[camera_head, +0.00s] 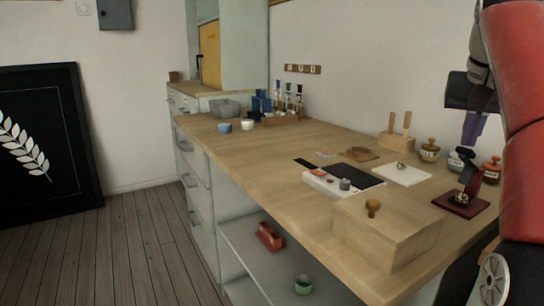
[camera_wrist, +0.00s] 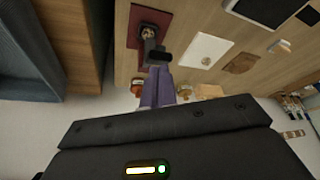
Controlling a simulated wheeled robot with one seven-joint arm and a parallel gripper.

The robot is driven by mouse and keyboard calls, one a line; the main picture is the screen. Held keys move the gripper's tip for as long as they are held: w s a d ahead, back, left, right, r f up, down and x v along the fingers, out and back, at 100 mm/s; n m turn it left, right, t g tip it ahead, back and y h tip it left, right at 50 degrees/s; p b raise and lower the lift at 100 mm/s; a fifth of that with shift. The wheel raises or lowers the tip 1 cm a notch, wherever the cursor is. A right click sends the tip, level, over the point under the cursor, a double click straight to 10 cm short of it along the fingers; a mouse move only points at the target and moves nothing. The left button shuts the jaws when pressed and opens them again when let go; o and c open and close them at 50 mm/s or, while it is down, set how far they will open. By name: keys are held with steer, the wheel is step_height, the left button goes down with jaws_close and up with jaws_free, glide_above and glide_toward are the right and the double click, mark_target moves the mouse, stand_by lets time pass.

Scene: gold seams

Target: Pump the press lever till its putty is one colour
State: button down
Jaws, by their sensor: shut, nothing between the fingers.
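The press (camera_head: 468,182) is a small dark device on a dark red base (camera_head: 456,206) near the right end of the bench. In the wrist view the press (camera_wrist: 149,36) stands on its red base (camera_wrist: 138,14), and its dark lever (camera_wrist: 160,57) reaches close to my fingertips. A small pale and reddish patch shows in the press, too small to tell whether it is putty or what its colours are. In the wrist view my gripper (camera_wrist: 157,72) overlaps the lever end; contact cannot be told.
A wooden box with a knob (camera_head: 390,235) stands at the bench's front edge. A white slab (camera_head: 402,174), a black mat (camera_head: 362,177) and a white tray (camera_head: 328,184) lie left. The bench's middle (camera_head: 260,160) is clear.

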mark_target(462, 154)
steer(key=shift+s+a+f+b, duration=0.2)
steer(key=shift+a+f+b, duration=0.15)
steer(key=shift+f+b, duration=0.3)
steer(key=shift+s+a+f+b, duration=0.15)
steer(key=shift+a+f+b, duration=0.25)
steer(key=shift+f, duration=0.4)
steer(key=shift+d+f, duration=0.1)
steer(key=shift+f, duration=0.05)
steer(key=shift+s+f+b, duration=0.1)
steer(key=shift+f+b, duration=0.9)
steer(key=shift+f, duration=0.3)
stand_by(0.7)
steer(key=shift+r+p, duration=0.9)
steer(key=shift+p, duration=0.3)
steer(key=shift+f+b, duration=0.4)
steer(key=shift+f, duration=0.5)
stand_by(0.4)
